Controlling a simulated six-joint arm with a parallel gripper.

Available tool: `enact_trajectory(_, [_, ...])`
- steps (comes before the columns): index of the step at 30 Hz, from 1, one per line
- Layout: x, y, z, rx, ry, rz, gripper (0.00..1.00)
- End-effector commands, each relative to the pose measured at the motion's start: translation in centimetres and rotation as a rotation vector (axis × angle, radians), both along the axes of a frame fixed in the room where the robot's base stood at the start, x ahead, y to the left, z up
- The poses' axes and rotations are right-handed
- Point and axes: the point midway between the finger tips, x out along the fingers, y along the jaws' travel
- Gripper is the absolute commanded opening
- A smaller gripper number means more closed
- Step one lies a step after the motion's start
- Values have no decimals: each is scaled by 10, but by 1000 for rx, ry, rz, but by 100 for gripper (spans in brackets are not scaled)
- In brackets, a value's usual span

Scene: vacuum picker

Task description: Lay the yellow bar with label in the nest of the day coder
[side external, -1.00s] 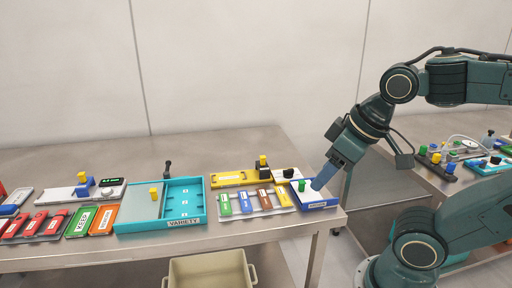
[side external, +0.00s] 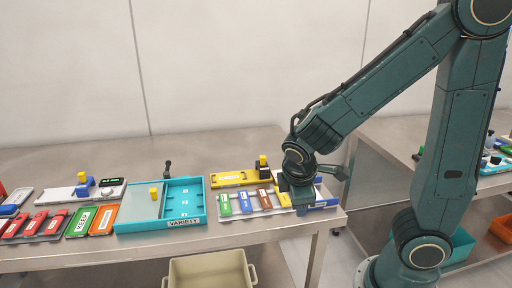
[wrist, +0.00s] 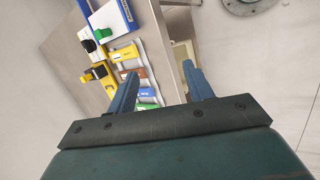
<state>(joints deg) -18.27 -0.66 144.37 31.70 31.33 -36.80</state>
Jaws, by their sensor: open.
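The yellow bar with a white label (wrist: 124,53) lies in the bar rack, at the end beside the brown bar (wrist: 133,74). In the side view my gripper (side external: 302,202) is over the right end of the rack and hides part of the blue-and-white unit. In the wrist view the yellow bar is ahead of the left finger, not between the fingers. I cannot tell which unit is the day coder.
The rack also holds a blue bar (side external: 246,201) and a green bar (side external: 225,205). A yellow unit (side external: 228,179) with an upright knob stands behind it. A teal tray marked VARIETY (side external: 130,226) is to the left. A beige bin (side external: 208,268) is below the table edge.

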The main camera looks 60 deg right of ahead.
Motion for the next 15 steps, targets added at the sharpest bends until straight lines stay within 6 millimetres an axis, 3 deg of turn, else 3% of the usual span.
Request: enact_trajectory(15, [22,-18,-47,-437,313,431,51])
